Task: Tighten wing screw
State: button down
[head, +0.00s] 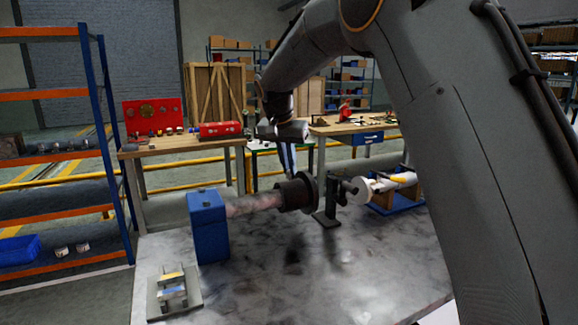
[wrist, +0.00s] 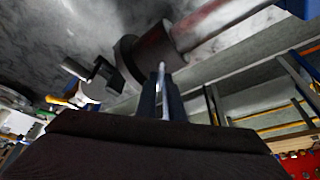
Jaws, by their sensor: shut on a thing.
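My gripper (head: 287,174) reaches down from above to the top of a dark round collar (head: 296,194) on a horizontal shaft. The collar also shows in the wrist view (wrist: 138,58), just beyond my fingers (wrist: 160,92). My gripper is shut on the wing screw at the collar's upper side. The screw is mostly hidden by the fingers, and its wings cannot be made out. How far it is seated cannot be told.
A blue block (head: 208,228) holds the reddish shaft (head: 252,203) at left. A dark stand (head: 328,212) and a white round part (head: 361,190) are at right. A small plate with metal pieces (head: 173,292) lies front left. The grey tabletop's front middle (head: 300,285) is clear.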

jog(key=m+h+p, duration=0.1)
jog(key=m, duration=0.3)
jog(key=shift+w+a+g, duration=0.1)
jog(key=shift+a+g, duration=0.05)
jog(key=shift+g, duration=0.15)
jog(key=shift+w+m+g+h+p, duration=0.1)
jog(key=shift+m+g+h+p, duration=0.3)
jog(key=shift+m, duration=0.75)
jog(key=shift+m+g+h+p, duration=0.3)
jog(key=shift+m+g+p, duration=0.15)
jog(key=shift+m, duration=0.7)
jog(key=c, duration=1.9)
grip_release()
jog(key=shift+o, duration=0.2)
jog(key=shift+a+r, duration=0.1)
jog(key=shift+r, duration=0.05)
jog(key=b+v, duration=0.1)
jog(key=v, duration=0.6)
jog(key=shift+r, duration=0.25)
